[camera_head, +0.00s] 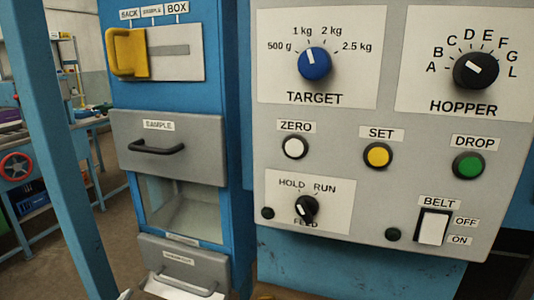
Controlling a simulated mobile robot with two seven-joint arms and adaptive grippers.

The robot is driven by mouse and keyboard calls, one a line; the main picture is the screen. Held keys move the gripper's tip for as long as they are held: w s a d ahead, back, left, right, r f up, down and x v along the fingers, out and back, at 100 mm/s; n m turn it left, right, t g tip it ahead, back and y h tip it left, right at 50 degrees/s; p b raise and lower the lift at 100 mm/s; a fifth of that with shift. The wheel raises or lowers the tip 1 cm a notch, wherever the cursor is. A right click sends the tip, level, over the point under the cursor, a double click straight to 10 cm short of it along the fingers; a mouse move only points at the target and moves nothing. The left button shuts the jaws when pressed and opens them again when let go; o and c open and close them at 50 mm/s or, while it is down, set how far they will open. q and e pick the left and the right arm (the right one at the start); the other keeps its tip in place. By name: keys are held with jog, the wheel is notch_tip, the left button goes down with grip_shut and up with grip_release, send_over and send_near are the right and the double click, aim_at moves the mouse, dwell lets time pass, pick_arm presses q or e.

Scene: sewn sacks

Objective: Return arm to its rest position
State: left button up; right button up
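Neither of my grippers can be made out in the head view, and no arm can be clearly seen. The control panel (345,150) fills the right side. Its blue TARGET knob (314,63) has its mark up and slightly left, near 1 kg. The black HOPPER knob (476,70) has a slanted white mark; its chosen letter is hard to tell. ZERO (293,147) is white, SET (378,155) yellow and DROP (468,165) green. The small FEED selector (306,208) and the white BELT rocker (433,228) sit lower; their settings are unclear.
A blue cabinet stands left of the panel. Its yellow lever (128,53) is at the slot's left end, under SACK. The SAMPLE drawer (168,148) looks shut above a clear window (180,208). A blue post (60,140) and a workbench (62,165) stand farther left.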

pick_arm(q)
jog(key=s+a+f+n+g+y, duration=0.1)
jog(key=s+a+f+g, duration=0.3)
jog(key=s+f, duration=0.4)
jog(key=s+a+f+n+g+y, duration=0.1)
jog(key=s+a+f+n+g, duration=0.1)
jog(key=s+a+f+g, duration=0.45)
jog(key=d+f+n+t+h, duration=0.1)
jog(key=d+f+t+h, duration=0.2)
jog(key=d+f, duration=0.4)
jog(key=d+f+n+t+h, duration=0.1)
jog(key=d+f+t+h, duration=0.2)
jog(key=d+f, duration=0.3)
jog(key=shift+w+d+f+n+h+p, duration=0.35)
jog(key=shift+d+h, duration=0.25)
jog(key=shift+d, duration=1.9)
